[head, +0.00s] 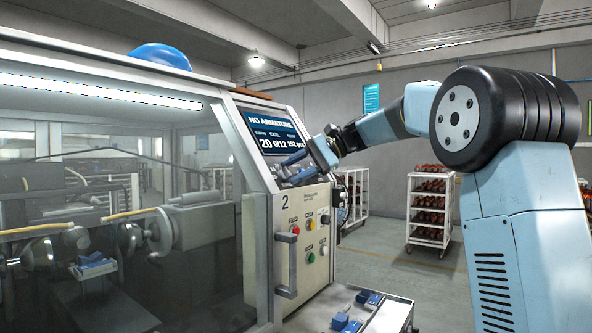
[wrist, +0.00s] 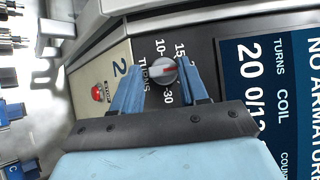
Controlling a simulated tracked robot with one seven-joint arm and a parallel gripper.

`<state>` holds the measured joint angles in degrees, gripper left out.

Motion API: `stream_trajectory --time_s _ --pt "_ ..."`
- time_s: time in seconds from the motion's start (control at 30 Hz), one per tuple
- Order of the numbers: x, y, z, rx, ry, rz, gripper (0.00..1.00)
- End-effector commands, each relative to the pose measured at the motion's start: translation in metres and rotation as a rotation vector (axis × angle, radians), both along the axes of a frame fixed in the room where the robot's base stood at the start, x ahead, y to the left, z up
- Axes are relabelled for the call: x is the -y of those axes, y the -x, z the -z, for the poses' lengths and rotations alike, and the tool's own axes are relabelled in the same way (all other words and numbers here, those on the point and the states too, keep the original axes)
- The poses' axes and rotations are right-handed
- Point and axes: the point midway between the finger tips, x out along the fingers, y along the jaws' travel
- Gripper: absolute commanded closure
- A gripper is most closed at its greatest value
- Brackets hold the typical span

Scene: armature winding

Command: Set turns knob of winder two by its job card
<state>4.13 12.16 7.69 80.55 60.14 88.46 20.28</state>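The turns knob (wrist: 163,73) is a round grey dial with a red mark, on the dark panel of winder two (head: 285,201). In the wrist view the label TURNS and scale figures 10, 15 and 30 show around it; other figures are hidden. My gripper (wrist: 161,69) has its two blue fingers on either side of the knob, with a small gap seen beside it, so it appears open. In the head view my gripper (head: 287,168) is at the panel just below the screen and hides the knob. The screen (head: 271,133) reads NO ARMATURE, turns 20. I cannot make out a job card.
Below the panel are a red button (head: 295,230), other buttons and a vertical handle (head: 286,264). The winder's clear guard (head: 120,200) is at left. A tray with blue parts (head: 386,315) juts out in front. Racks of armatures (head: 430,208) stand behind on open floor.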

Motion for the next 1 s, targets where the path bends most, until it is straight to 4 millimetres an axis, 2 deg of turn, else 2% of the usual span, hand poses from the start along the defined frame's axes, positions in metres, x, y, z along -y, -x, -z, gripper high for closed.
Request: stream_trajectory --time_s 0.03,0.2,0.43,0.57,1.0 --pt "0.000 0.000 0.000 0.000 0.000 0.000 0.52" --pt "0.000 0.000 -0.001 0.003 -0.002 0.002 0.39" --pt "0.001 -0.001 -0.003 0.005 -0.003 0.002 0.39" --pt "0.008 -0.001 -0.007 0.005 -0.003 0.004 0.39" --pt "0.081 -0.006 -0.044 0.005 -0.003 0.006 0.39"
